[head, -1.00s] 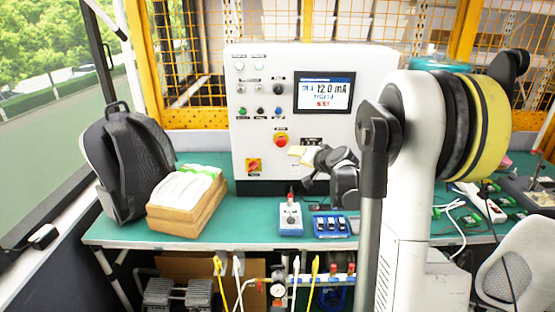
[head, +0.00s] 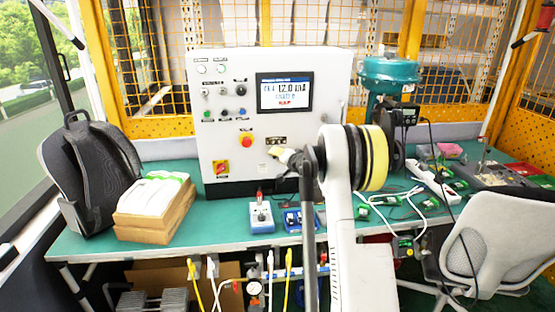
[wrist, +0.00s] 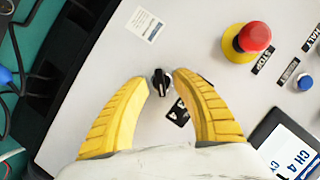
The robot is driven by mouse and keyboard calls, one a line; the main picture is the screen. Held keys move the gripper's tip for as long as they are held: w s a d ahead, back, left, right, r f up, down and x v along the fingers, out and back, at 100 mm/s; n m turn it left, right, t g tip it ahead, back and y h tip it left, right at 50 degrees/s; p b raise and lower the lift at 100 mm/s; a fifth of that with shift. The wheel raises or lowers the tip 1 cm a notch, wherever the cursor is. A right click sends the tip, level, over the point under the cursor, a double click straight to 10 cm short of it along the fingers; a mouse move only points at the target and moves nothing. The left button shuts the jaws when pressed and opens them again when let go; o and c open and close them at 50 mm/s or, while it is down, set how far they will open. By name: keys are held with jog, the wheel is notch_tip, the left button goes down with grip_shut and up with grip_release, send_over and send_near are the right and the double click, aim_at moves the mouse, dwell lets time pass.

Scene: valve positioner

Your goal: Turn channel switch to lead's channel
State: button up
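A black rotary knob (wrist: 161,83) on the light grey panel shows in the wrist view, with a partly hidden black label (wrist: 178,113) beside it. My gripper (wrist: 160,77) is open, its two yellow fingers on either side of the knob, with visible gaps. In the head view my gripper (head: 287,157) is at the panel's lower right, mostly behind my arm, and hides this knob.
A red stop button (wrist: 253,38) and a blue button (wrist: 304,82) stand on the panel. A blue box with a red-topped lever (head: 261,215) sits on the green bench (head: 228,228). Yellow and white leads (head: 289,265) hang below its front edge. A teal valve actuator (head: 390,75) stands right.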

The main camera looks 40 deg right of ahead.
jog(key=shift+w, duration=0.25)
grip_shut()
